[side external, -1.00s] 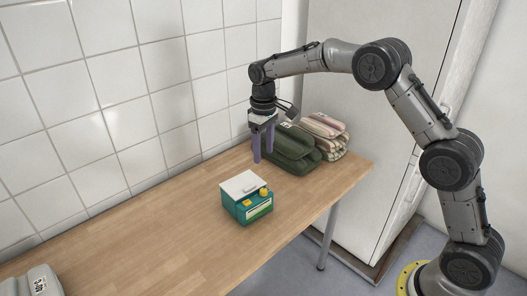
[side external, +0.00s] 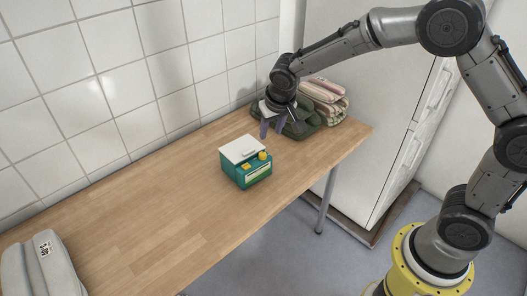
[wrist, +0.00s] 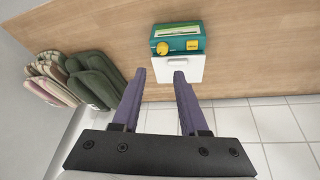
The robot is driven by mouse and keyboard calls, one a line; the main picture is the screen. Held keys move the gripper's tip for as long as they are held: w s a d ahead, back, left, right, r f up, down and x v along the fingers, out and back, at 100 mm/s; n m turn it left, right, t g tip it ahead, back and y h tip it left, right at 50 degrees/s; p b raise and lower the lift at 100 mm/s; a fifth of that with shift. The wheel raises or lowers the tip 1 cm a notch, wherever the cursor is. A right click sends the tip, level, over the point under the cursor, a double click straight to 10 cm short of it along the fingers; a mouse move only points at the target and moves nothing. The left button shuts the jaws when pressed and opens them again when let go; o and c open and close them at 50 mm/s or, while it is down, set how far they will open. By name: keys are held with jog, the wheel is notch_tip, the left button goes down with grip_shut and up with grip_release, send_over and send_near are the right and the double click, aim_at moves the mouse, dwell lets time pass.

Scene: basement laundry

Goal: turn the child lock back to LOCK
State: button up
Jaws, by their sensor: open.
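A small teal box (side external: 248,174) with a white lid (side external: 241,149) stands on the wooden table. It has a yellow knob (side external: 263,155) and a yellow block-shaped part (side external: 246,166) on its front side. In the wrist view the teal box (wrist: 182,38) is at the top centre, with the round yellow knob (wrist: 162,48) at left and the yellow block (wrist: 193,44) at right. The lock markings are too small to read. My gripper (side external: 272,129) is open and empty, behind and right of the box in the side view. In the wrist view my gripper (wrist: 166,76) has its fingertips apart near the white lid.
Folded green cloth (side external: 300,122) and striped cloth (side external: 324,98) lie at the table's far right end. A grey-white item (side external: 42,268) lies at the near left. The table (side external: 140,200) is clear between it and the box. A tiled wall (side external: 120,70) runs behind.

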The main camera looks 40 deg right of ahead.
send_near(263, 154)
jog(key=x, duration=0.8)
jog(key=shift+a, duration=0.1)
grip_shut()
